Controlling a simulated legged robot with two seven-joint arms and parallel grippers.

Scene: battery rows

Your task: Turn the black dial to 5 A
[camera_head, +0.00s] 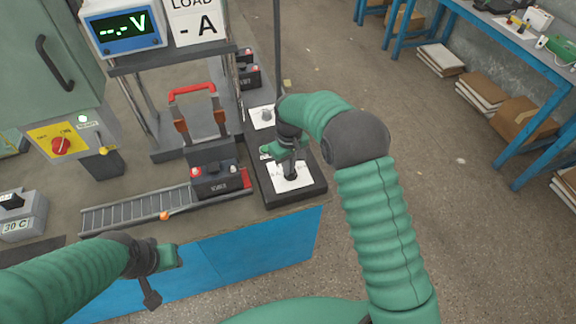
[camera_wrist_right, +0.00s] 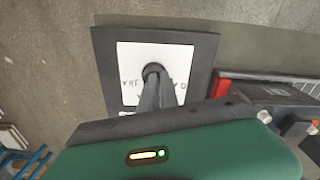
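The black dial (camera_wrist_right: 153,71) is a round dark knob on a white card (camera_wrist_right: 183,58) with hand-drawn marks, set on a dark square base (camera_wrist_right: 207,52). In the head view the card (camera_head: 301,183) lies on the right end of the bench, and my right gripper (camera_head: 291,168) reaches down over it. In the wrist view the fingers of the right gripper (camera_wrist_right: 152,84) are close together at the dial and cover its near side. The marks are too small and partly hidden to read the setting. My left gripper (camera_head: 160,272) hangs at the bench's front edge, away from the dial.
A battery (camera_head: 218,179) stands beside the dial base, at the end of a roller track (camera_head: 130,211). A smaller knob on a white card (camera_head: 264,116) lies behind the dial. A voltmeter (camera_head: 127,27) shows "--.-V" and the load sign (camera_head: 197,22) "- A".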

